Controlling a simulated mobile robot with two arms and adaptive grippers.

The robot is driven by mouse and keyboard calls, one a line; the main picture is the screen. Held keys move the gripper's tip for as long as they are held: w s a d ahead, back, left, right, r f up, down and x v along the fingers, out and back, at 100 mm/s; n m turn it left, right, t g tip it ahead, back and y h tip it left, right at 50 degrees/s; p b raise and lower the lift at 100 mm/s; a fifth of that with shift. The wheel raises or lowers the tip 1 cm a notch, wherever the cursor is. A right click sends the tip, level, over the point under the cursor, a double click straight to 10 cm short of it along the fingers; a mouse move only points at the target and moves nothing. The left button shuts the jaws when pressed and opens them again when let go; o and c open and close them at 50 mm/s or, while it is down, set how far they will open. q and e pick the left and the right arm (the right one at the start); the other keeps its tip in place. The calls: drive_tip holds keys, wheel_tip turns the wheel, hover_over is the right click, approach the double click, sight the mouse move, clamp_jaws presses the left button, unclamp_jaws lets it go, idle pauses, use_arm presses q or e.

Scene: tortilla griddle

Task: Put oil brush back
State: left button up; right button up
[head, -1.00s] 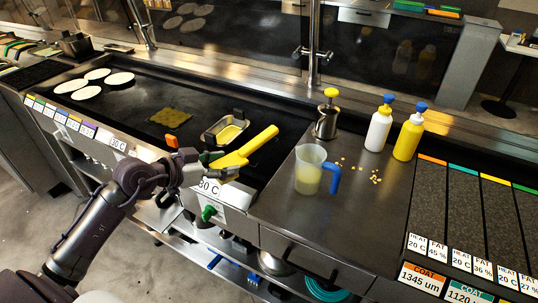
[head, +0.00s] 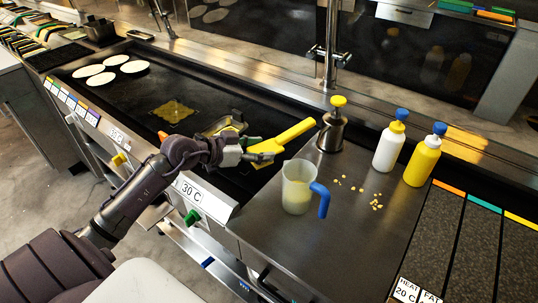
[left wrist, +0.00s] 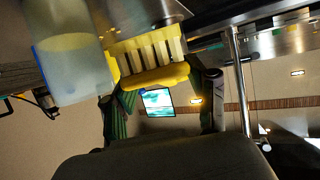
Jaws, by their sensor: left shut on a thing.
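The oil brush (head: 285,138) has a thick yellow handle. My left gripper (head: 245,154) is shut on it and holds it tilted at the griddle's right front edge, with the handle end up and to the right. In the left wrist view the yellow brush part (left wrist: 150,62) sits between the fingers of the left gripper (left wrist: 165,92). A small metal tray (head: 238,117) with yellow oil stands on the griddle (head: 130,98) just behind the gripper, partly hidden by it. My right gripper is not in view.
A translucent pitcher with a blue handle (head: 297,188) stands close right of the gripper; it also fills the left of the wrist view (left wrist: 70,68). A metal pot with a yellow knob (head: 331,132), white bottle (head: 389,147) and yellow bottle (head: 424,160) stand behind. Several tortillas (head: 103,79) lie far left.

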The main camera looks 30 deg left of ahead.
use_arm(q)
drive_tip(key=w+a+f, duration=0.1)
drive_tip(key=w, duration=0.1)
drive_tip(key=w+a+f+b, duration=0.1)
drive_tip(key=w+f, duration=0.1)
drive_tip(key=w, duration=0.1)
drive_tip(key=w+a+f, duration=0.1)
drive_tip(key=w+f, duration=0.1)
drive_tip(key=shift+w+a, duration=0.15)
drive_tip(key=shift+a, duration=0.25)
drive_tip(key=shift+w+a+f, duration=0.1)
drive_tip(key=shift+w+f, duration=0.05)
wheel_tip(320, 180, down, 3)
drive_tip(key=shift+f+b, duration=0.2)
drive_tip(key=shift+b, duration=0.25)
drive_tip(key=shift+f, duration=0.3)
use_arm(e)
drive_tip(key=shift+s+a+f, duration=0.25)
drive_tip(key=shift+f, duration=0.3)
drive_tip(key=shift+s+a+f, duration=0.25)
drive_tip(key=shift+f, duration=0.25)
use_arm(q)
drive_tip(key=o, duration=1.3)
drive_tip(key=shift+f, duration=0.1)
drive_tip(key=shift+o, duration=0.2)
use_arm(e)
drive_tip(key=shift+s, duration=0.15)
